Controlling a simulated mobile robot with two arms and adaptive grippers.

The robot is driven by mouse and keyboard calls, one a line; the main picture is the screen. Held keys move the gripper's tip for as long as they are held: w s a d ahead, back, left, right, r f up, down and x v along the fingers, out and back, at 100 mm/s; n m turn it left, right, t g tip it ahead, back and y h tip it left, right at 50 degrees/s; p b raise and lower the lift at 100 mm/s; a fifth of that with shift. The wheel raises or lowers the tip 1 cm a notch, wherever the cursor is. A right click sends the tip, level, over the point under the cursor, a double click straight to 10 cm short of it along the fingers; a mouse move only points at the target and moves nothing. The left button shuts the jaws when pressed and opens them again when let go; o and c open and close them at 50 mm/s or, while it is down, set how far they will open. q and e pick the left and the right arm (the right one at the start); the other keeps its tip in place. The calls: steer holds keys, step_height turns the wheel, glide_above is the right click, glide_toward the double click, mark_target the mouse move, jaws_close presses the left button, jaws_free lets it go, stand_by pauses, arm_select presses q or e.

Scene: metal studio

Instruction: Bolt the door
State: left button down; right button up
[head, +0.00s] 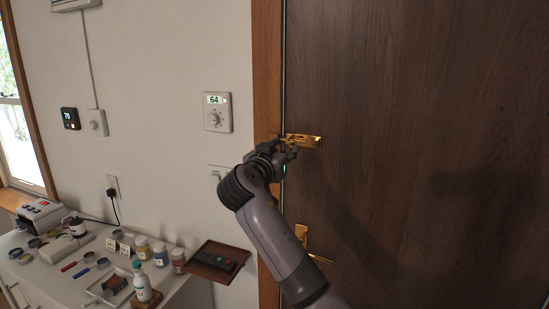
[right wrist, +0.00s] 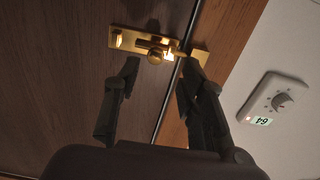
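A brass slide bolt (head: 306,141) is mounted on the dark wooden door (head: 430,120), near its left edge. The right wrist view shows its plate (right wrist: 125,39), its round knob (right wrist: 155,57) and the brass keeper (right wrist: 201,57) on the door frame. The rod points toward the keeper; I cannot tell whether its end is inside. My right gripper (right wrist: 158,66) is open, its two fingers apart, with the knob in line with the gap between the tips. I see no clear contact. In the head view, the right gripper (head: 287,152) partly covers the bolt. My left gripper is not in view.
A brass door handle (head: 303,235) sits below the bolt, partly behind my right arm. The wooden frame (head: 266,70) borders the door. A thermostat (head: 217,112) is on the wall left of it. A cluttered white counter (head: 185,283) stands at lower left.

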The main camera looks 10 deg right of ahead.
steer(key=v, duration=0.7)
steer(key=shift+s, duration=0.2)
